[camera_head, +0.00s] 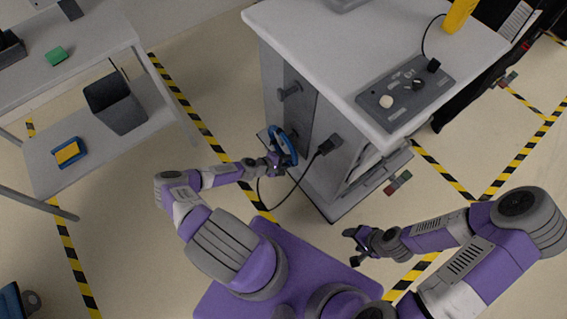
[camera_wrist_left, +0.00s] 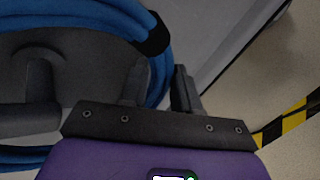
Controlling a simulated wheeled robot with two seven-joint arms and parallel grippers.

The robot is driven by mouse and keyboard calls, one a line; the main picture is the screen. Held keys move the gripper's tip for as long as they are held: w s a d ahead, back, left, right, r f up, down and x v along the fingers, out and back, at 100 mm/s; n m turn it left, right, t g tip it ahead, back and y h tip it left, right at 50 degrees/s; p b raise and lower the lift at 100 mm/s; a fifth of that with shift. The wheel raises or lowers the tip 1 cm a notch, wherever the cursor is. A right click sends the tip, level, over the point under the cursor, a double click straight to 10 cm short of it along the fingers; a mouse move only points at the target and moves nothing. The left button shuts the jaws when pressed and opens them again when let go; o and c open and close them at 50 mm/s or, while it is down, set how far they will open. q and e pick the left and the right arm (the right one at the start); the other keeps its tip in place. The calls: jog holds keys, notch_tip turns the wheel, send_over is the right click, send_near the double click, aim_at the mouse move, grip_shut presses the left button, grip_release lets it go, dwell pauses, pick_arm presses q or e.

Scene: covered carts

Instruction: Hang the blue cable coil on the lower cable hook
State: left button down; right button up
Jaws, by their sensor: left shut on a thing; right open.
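The blue cable coil (camera_head: 289,150) is upright against the dark grey side panel of the white-topped cart (camera_head: 262,45). My left gripper (camera_head: 277,160) is shut on the coil's near edge. In the left wrist view the coil (camera_wrist_left: 85,12) passes between the fingers (camera_wrist_left: 160,88), with a black tie beside them. A dark grey peg-like hook (camera_wrist_left: 35,92) shows inside the coil's outline there; I cannot tell whether the coil rests on it. Another grey peg (camera_head: 290,90) sticks out higher on the panel, clear of the coil. My right gripper (camera_head: 354,244) is open and empty over the floor.
A black plug (camera_head: 328,145) sits on the cart's side, and its black cable droops near my left gripper. A shelf table at left holds a dark bin (camera_head: 114,102) and a blue-yellow box (camera_head: 68,152). Floor between table and cart is clear.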

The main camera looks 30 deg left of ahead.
pick_arm(q)
jog(key=shift+w+d, duration=0.35)
jog(key=shift+w, duration=0.45)
jog(key=shift+w+f, duration=0.15)
jog(key=shift+f, duration=0.05)
jog(key=shift+w+d+f+b, duration=0.15)
jog(key=shift+w+f+b, duration=0.1)
jog(key=shift+f+b, duration=0.35)
jog(key=shift+w+d+f+b, duration=0.1)
jog(key=shift+w+f+b, duration=0.15)
jog(key=shift+f+b, duration=0.35)
jog(key=c, duration=0.8)
grip_release()
jog(key=shift+o, duration=0.2)
jog(key=shift+r, duration=0.1)
